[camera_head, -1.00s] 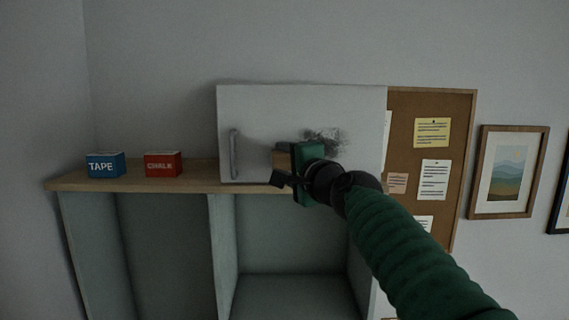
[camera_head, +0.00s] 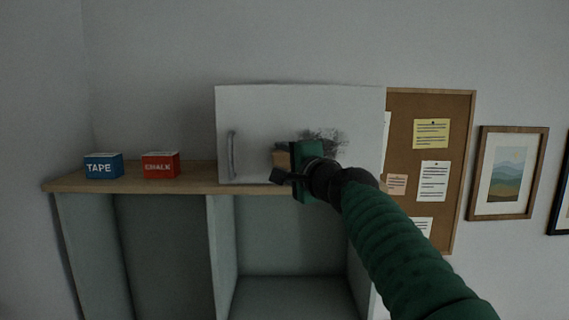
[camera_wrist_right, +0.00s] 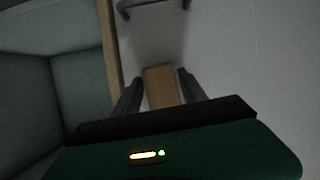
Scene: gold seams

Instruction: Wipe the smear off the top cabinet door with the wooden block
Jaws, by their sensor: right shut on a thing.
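The top cabinet door (camera_head: 260,115) is a pale panel with a grey vertical handle (camera_head: 232,155) near its left edge. A dark, speckled smear (camera_head: 325,140) is on its right-middle part, partly hidden behind my right gripper and wrist. My right gripper (camera_head: 283,167) is in front of the door's lower middle, shut on the wooden block (camera_head: 279,158). In the right wrist view the block (camera_wrist_right: 160,86) sits between the two dark fingers, close to the pale door surface. I cannot tell whether it touches the door. My left gripper is not in view.
A wooden shelf top (camera_head: 135,184) holds a blue TAPE box (camera_head: 103,166) and a red CHALK box (camera_head: 161,166) left of the door. Open compartments (camera_head: 290,245) lie below. A cork board (camera_head: 405,125) and framed picture (camera_head: 508,172) hang at the right.

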